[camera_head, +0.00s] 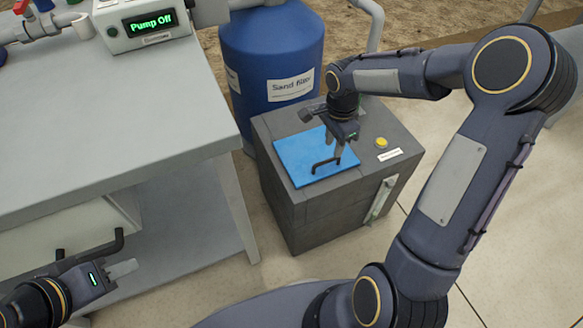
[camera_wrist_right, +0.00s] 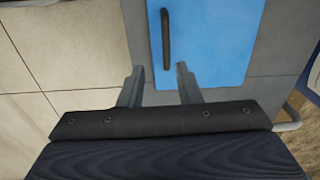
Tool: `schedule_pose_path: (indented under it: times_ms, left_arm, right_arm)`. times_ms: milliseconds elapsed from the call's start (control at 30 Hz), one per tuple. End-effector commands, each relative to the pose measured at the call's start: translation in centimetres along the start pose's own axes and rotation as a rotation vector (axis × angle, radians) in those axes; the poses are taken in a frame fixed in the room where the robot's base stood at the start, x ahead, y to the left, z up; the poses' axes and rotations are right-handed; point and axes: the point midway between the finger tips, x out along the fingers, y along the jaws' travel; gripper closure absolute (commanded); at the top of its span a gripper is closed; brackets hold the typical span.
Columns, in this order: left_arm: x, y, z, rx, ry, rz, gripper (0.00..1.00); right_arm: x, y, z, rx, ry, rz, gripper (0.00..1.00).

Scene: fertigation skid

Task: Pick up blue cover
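The blue cover (camera_head: 302,157) lies flat on top of a grey box and has a dark bar handle (camera_head: 326,163). In the right wrist view the cover (camera_wrist_right: 215,40) is at the upper right, with its handle (camera_wrist_right: 166,40) standing beyond the fingertips. My right gripper (camera_head: 338,158) is above the cover close to the handle. Its two fingers are apart and empty in the right wrist view (camera_wrist_right: 160,72). Contact with the handle cannot be seen. My left gripper (camera_head: 128,268) is at the lower left, far from the cover, near a drawer handle; its finger opening is unclear.
The grey box (camera_head: 330,215) carries a yellow button (camera_head: 381,142). A blue sand filter tank (camera_head: 272,60) stands right behind it. A grey table (camera_head: 110,110) with a pump display box (camera_head: 145,22) is on the left. Tiled floor is free at the right.

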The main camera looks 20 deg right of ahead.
Motion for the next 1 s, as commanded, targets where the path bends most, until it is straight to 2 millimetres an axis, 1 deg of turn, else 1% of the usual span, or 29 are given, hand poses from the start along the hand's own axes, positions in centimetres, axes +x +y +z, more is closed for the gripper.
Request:
schedule_pose_path:
  times_ms: [33,433,600,700,933,967,1000]
  left_arm:
    - [0.6,-0.3,0.3,0.0,0.0,0.0,0.64]
    - [1.9,-0.8,0.9,0.0,0.001,0.0,0.64]
    - [3.1,-1.4,1.6,0.0,0.0,0.0,0.64]
    - [3.4,-1.6,1.7,0.0,0.0,0.0,0.64]
    - [3.3,-1.5,1.7,0.0,0.0,0.0,0.64]
    - [3.3,-1.5,1.7,0.0,0.0,0.0,0.64]
    - [3.3,-1.5,1.7,0.0,0.0,0.0,0.64]
  right_arm:
    - [1.1,-0.3,-0.1,0.018,0.0,0.006,0.69]
    - [4.9,-0.5,0.1,0.031,0.0,0.008,0.69]
    - [7.7,-0.7,0.3,0.031,-0.001,0.009,0.69]
    - [8.8,-0.7,0.2,0.032,0.0,0.009,0.69]
    - [8.8,-0.7,0.3,0.031,0.001,0.006,0.69]
    - [8.8,-0.7,0.2,0.031,0.001,0.006,0.7]
    - [8.8,-0.7,0.2,0.031,0.001,0.006,0.76]
